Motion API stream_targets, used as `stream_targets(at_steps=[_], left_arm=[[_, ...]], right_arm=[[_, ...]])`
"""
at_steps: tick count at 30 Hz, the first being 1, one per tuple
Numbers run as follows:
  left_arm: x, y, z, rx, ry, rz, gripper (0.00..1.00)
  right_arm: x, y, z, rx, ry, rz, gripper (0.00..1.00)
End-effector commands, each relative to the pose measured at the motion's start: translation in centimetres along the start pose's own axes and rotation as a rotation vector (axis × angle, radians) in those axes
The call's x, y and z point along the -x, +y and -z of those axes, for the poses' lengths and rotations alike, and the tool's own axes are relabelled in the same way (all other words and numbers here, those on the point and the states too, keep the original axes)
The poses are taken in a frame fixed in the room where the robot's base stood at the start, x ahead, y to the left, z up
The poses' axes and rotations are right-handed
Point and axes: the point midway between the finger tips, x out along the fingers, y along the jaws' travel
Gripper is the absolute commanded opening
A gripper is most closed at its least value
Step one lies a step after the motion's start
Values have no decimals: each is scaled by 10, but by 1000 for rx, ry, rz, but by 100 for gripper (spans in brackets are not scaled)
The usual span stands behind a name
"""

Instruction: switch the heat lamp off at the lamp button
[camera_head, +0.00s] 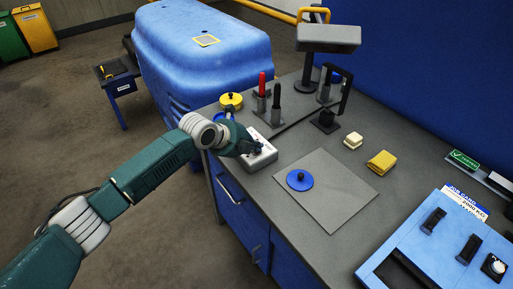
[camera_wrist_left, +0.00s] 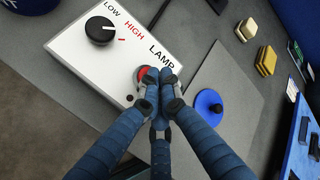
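The white lamp control box (camera_head: 262,158) sits near the left edge of the grey bench. In the head view the left gripper (camera_head: 252,147) is over the box. The grey heat lamp (camera_head: 328,38) stands behind. My right gripper is not in view.
A grey mat (camera_head: 335,205) with a blue knobbed disc (camera_head: 299,180) lies right of the box. Red (camera_head: 262,84) and black (camera_head: 276,96) upright handles stand behind it. Yellow blocks (camera_head: 381,162) and a blue fixture (camera_head: 430,250) are further right.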

Motion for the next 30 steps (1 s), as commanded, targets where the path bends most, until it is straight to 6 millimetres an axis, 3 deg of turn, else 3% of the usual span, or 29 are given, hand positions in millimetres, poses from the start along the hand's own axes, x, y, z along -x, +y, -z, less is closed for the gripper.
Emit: stream_targets(at_steps=[16,30], left_arm=[[8,-7,-3,0,0,-1,0],[40,-37,-16,-1,-1,0,0]], right_arm=[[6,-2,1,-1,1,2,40],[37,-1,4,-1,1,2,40]])
